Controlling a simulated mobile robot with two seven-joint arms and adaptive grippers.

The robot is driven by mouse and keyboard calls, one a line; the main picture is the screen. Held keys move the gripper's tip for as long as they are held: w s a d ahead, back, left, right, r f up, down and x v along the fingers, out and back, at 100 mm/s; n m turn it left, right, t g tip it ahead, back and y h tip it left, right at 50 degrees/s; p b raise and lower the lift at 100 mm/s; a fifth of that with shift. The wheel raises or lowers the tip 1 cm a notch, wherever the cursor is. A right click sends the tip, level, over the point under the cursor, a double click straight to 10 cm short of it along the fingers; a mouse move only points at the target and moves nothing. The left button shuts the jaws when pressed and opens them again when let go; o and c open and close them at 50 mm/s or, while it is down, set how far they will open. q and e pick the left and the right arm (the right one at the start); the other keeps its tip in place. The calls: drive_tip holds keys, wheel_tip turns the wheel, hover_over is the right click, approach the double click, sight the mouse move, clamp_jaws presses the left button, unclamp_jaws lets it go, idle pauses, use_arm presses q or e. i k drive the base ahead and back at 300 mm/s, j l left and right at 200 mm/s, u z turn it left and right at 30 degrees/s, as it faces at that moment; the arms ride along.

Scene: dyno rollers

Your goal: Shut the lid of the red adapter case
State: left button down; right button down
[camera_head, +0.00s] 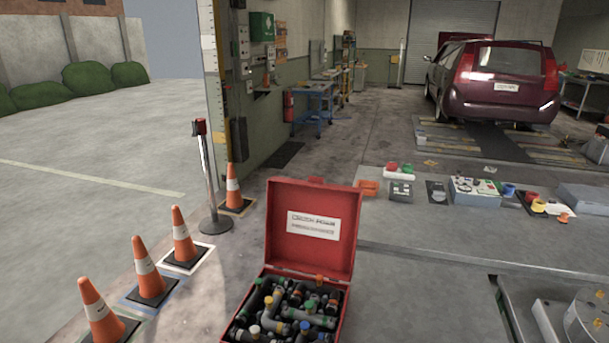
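The red adapter case (342,304) stands at the bottom middle of the head view. Its lid (312,258) is open and stands roughly upright at the back, with a white label (313,225) on its inner face. The case holds many dark adapters (290,308) with coloured caps. The front of the case runs close to the bottom edge of the picture. Neither of my grippers is in view.
Orange cones (147,272) stand left of the case, near a post (207,170) on a round base. A grey bench top (450,228) with small devices (475,191) lies to the right. A dark red car (493,80) stands behind.

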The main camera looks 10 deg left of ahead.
sight(312, 225)
drive_tip(key=i+j+u, duration=0.1)
drive_tip(key=j+u, duration=0.25)
drive_tip(key=i+j+u, duration=0.15)
drive_tip(key=u, duration=0.2)
drive_tip(key=i+j+u, duration=0.15)
drive_tip(key=u, duration=0.2)
drive_tip(key=i+j+u, duration=0.55)
drive_tip(key=u, duration=0.15)
drive_tip(key=i+j+u, duration=0.15)
drive_tip(key=i+u, duration=0.2)
drive_tip(key=i+z, duration=0.25)
drive_tip(key=z, duration=0.25)
drive_tip(key=i+z, duration=0.3)
drive_tip(key=z, duration=0.2)
drive_tip(key=i+j+z, duration=0.15)
drive_tip(key=z, duration=0.35)
drive_tip(key=i+z, duration=0.15)
drive_tip(key=z, duration=0.25)
drive_tip(key=i+z, duration=0.15)
drive_tip(key=z, duration=0.3)
drive_tip(key=i+j+z, duration=0.1)
drive_tip(key=z, duration=0.3)
drive_tip(key=i+j+z, duration=0.1)
drive_tip(key=z, duration=0.3)
drive_tip(key=j, duration=0.1)
